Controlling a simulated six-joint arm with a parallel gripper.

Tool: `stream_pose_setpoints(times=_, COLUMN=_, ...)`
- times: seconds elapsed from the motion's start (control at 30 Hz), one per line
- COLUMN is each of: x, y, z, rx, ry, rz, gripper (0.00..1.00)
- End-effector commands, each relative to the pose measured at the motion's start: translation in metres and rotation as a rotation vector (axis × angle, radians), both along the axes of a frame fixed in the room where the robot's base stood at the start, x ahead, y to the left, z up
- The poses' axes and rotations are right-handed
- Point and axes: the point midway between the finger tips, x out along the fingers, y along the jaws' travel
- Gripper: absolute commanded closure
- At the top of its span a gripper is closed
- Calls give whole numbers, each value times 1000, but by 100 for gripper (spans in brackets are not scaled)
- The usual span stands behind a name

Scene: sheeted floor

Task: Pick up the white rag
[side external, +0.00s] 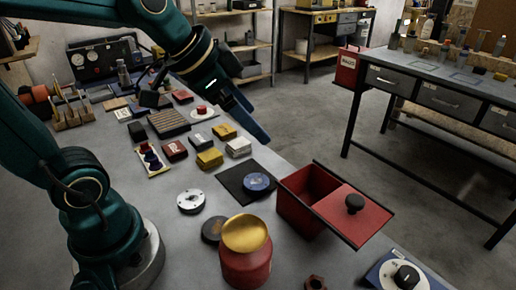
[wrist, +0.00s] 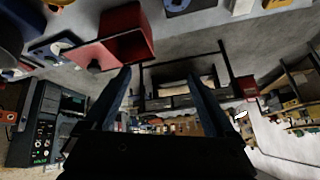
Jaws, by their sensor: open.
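The white rag (side external: 238,147) looks like a small folded, block-like bundle on the grey bench, beside two yellow folded bundles (side external: 209,158). My gripper (side external: 258,128) is above the far side of the bench, just up and right of the rag in the side view; they look apart. In the wrist view my gripper (wrist: 158,72) has its two blue fingers spread with nothing held between them. A pale thing at the top edge of the wrist view is cut off, and I cannot tell if it is the rag.
A red open box (side external: 300,207) with a black-knobbed lid (side external: 354,222) stands near the bench edge. A red jar with a yellow lid (side external: 246,250), a black mat (side external: 238,190) with a blue disc and several small boxes surround the area. A drawer table (side external: 440,95) stands beyond open floor.

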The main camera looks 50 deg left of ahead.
Motion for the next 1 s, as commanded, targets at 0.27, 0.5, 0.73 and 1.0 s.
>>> stream_pose_setpoints(times=0.27, x=72, y=77, z=-34, rx=20, ry=48, rz=64, gripper=10)
stream_pose_setpoints(times=0.5, x=90, y=156, z=-97, rx=-29, ry=140, rz=207, gripper=10)
stream_pose_setpoints(times=0.73, x=74, y=188, z=-141, rx=-103, ry=231, rz=319, gripper=10)
stream_pose_setpoints(times=1.0, x=77, y=192, z=-165, rx=-114, ry=244, rz=335, gripper=10)
